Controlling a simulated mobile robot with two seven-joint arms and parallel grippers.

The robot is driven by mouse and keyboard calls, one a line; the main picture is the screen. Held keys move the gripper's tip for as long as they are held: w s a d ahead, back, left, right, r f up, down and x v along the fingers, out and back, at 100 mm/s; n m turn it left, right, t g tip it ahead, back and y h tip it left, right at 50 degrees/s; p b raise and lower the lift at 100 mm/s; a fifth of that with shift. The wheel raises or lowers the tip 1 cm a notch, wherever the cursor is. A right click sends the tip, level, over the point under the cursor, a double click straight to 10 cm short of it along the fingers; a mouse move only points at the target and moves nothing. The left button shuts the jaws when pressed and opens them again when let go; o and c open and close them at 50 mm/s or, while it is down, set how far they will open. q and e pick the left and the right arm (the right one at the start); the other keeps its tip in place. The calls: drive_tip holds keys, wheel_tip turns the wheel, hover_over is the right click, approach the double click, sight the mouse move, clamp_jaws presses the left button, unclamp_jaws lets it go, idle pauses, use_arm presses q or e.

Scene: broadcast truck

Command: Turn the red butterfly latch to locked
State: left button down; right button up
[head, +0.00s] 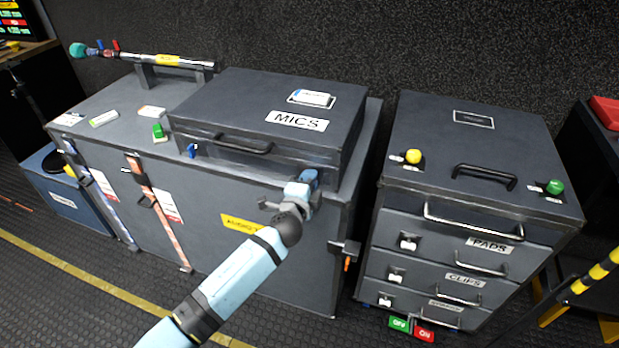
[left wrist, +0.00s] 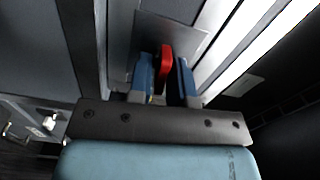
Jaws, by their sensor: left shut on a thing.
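The red butterfly latch (left wrist: 166,60) shows in the left wrist view, standing out from a grey metal plate (left wrist: 150,28). My left gripper (left wrist: 165,78) has its two blue fingers on either side of it and is shut on it. In the head view my left gripper (head: 305,184) is at the front right of the MICS case (head: 262,92), near its lower edge. The latch itself is hidden behind my gripper there. My right gripper is not in view.
The MICS case sits on a large dark trunk (head: 240,190). A blue latch (head: 192,151) and a handle (head: 243,144) are on the case front. A drawer cabinet (head: 470,160) with yellow and green knobs stands to the right, across a narrow gap.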

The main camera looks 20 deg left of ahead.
use_arm(q)
drive_tip(key=shift+m, duration=0.6)
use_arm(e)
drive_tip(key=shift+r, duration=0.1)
use_arm(q)
drive_tip(key=c, duration=1.2)
unclamp_jaws()
drive_tip(key=shift+c, duration=0.2)
drive_tip(key=s, duration=1.3)
drive_tip(key=shift+s+a, duration=0.2)
drive_tip(key=shift+s, duration=0.2)
